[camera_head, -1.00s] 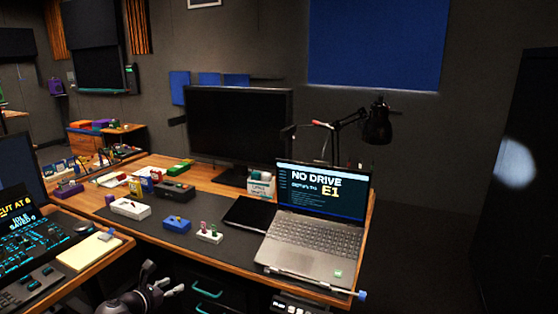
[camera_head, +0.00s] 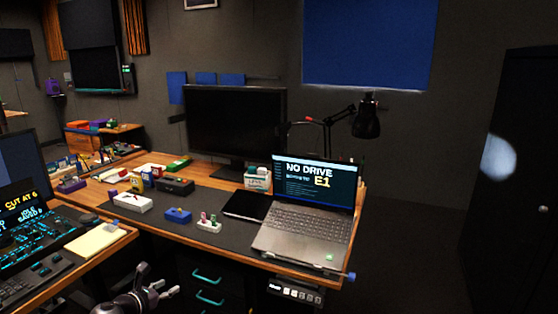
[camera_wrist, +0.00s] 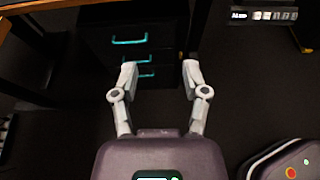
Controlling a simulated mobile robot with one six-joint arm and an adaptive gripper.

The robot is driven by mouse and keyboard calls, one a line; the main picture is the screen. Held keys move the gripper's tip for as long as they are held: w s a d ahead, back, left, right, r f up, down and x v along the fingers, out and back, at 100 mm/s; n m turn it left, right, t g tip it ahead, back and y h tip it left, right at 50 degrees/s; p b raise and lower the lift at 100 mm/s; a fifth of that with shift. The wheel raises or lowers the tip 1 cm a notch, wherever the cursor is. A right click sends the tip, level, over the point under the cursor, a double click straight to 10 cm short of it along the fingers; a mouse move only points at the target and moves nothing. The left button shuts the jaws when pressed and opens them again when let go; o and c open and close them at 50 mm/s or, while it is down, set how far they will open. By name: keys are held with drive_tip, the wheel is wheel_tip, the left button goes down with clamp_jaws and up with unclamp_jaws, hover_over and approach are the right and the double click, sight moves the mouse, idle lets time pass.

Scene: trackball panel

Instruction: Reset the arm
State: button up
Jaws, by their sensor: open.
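My gripper (camera_head: 162,290) shows at the bottom of the head view, in front of the desk's front edge and below the desktop. In the wrist view my gripper (camera_wrist: 158,75) has its two grey fingers spread wide apart with nothing between them. It points toward a dark drawer unit (camera_wrist: 105,50) with teal handles under the desk, and is apart from it. The same drawer unit (camera_head: 190,268) stands to the right of my gripper in the head view.
An open laptop (camera_head: 305,228) reading "NO DRIVE E1" sits on the wooden desk (camera_head: 300,268). A dark monitor (camera_head: 235,125), a black lamp (camera_head: 366,120) and several small coloured boxes stand there too. A yellow notepad (camera_head: 95,241) lies on the left console. Floor at the right is clear.

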drive_tip(key=w+d+f+m+g, duration=0.1)
drive_tip(key=d+f+m+g, duration=0.3)
drive_tip(key=d, duration=0.5)
drive_tip(key=w+d+f+m+g, duration=0.1)
drive_tip(key=d+m, duration=0.4)
drive_tip(key=d, duration=0.3)
drive_tip(key=w+d+f+m+g, duration=0.1)
drive_tip(key=d+f+m+g, duration=0.3)
drive_tip(key=d, duration=0.5)
drive_tip(key=s+d+f+m+g+y, duration=0.1)
drive_tip(key=s+d+m+g+y, duration=0.3)
drive_tip(key=d+m, duration=0.6)
drive_tip(key=s+d+f+m+y, duration=0.1)
drive_tip(key=s+d+f+m, duration=0.1)
drive_tip(key=s+d+m, duration=0.75)
drive_tip(key=w+d+r+p, duration=0.1)
drive_tip(key=w+r+p, duration=0.1)
drive_tip(key=r+p, duration=0.8)
drive_tip(key=w+d+r+n+p, duration=0.1)
drive_tip(key=w+r+p, duration=0.1)
drive_tip(key=r+p, duration=0.8)
drive_tip(key=shift+d, duration=0.2)
